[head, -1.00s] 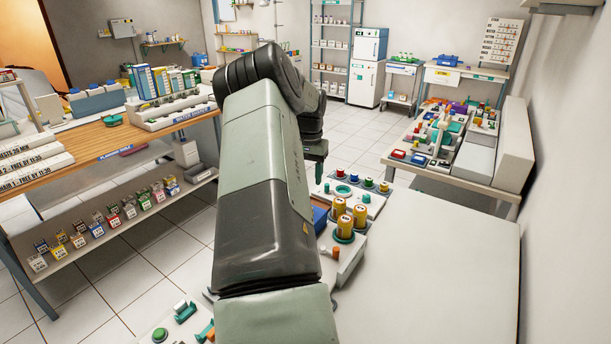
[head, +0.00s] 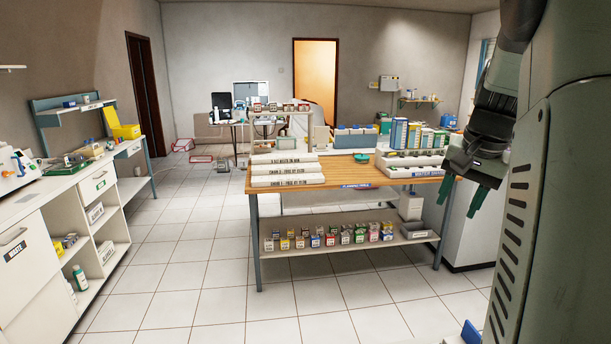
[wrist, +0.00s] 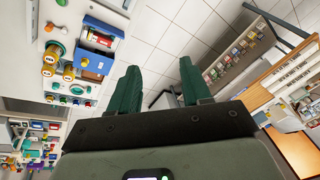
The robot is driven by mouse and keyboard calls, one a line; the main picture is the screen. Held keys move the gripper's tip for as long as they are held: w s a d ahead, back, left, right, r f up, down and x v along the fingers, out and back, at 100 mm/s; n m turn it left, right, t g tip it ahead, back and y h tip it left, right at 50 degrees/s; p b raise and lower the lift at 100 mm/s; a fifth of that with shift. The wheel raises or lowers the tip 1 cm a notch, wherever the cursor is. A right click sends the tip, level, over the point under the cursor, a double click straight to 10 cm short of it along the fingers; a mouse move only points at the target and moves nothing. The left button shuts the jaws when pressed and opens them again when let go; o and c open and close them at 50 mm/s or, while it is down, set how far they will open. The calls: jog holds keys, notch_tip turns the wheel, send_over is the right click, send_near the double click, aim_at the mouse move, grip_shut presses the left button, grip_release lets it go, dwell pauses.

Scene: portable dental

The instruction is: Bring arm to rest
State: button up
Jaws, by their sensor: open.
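My gripper (head: 462,208) hangs at the right of the head view, with its two green fingers apart and pointing down. Nothing is between them. In the wrist view the fingers (wrist: 160,72) also stand apart, with bare tiled floor showing between them. My arm fills the right edge of the head view, and its upper part is cut off by the frame. The gripper appears clear of the wooden-topped table (head: 345,184) in the head view, near that table's right end.
Small labelled boxes (head: 317,238) line the table's lower shelf. A white counter (head: 60,200) runs along the left. Tiled floor (head: 190,270) between them is clear.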

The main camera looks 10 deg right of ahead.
jog(key=s+a+r+n+t, duration=0.1)
jog(key=s+a+r+n, duration=0.25)
jog(key=a, duration=0.65)
jog(key=s+a+f+n+t, duration=0.1)
jog(key=s+a+n, duration=0.5)
jog(key=s+a, duration=0.9)
jog(key=shift+s+t, duration=0.3)
jog(key=shift+s, duration=0.55)
